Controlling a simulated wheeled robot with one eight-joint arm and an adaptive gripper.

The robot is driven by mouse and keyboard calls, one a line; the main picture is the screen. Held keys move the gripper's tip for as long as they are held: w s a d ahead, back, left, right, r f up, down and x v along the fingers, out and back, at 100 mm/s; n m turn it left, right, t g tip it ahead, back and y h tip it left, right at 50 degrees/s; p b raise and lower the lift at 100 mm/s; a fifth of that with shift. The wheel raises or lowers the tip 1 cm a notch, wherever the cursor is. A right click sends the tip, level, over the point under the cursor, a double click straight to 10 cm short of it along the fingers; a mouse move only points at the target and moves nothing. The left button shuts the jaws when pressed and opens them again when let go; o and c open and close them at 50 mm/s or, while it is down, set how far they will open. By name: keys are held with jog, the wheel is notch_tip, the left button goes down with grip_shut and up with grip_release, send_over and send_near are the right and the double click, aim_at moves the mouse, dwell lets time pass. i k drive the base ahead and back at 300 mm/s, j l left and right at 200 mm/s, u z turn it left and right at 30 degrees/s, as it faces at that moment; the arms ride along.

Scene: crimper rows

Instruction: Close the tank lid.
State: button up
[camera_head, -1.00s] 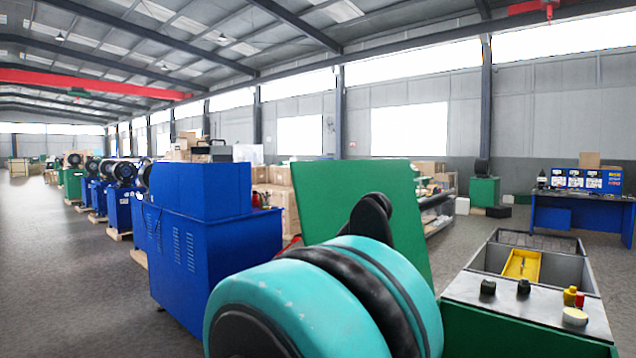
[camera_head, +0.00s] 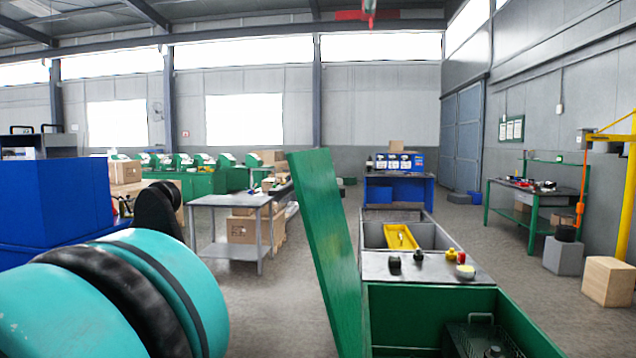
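The tank (camera_head: 535,338) is a green open-topped box at the bottom right in the head view. A metal basket or rack with a handle (camera_head: 485,338) is inside it. The tank lid (camera_head: 326,250) is a flat green panel standing raised at the tank's left side, leaning a little to the left at its top. The tank's opening is uncovered. My gripper is not in view; only teal and black parts of my own arm show at the lower left, left of the lid and apart from it in the picture.
Behind the tank, a metal top (camera_head: 435,272) carries small black, yellow and red items and a white round one. A sink-like basin with a yellow tray (camera_head: 400,237) lies beyond. A grey table (camera_head: 230,200) stands left of the lid.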

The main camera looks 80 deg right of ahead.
aim_at(315, 186)
jog(key=i+z, duration=0.1)
jog(key=z, duration=2.75)
jog(key=j+u, duration=0.2)
jog(key=j, duration=0.4)
jog(key=i+j+u, duration=0.25)
jog(key=j, duration=0.3)
jog(key=k, duration=0.1)
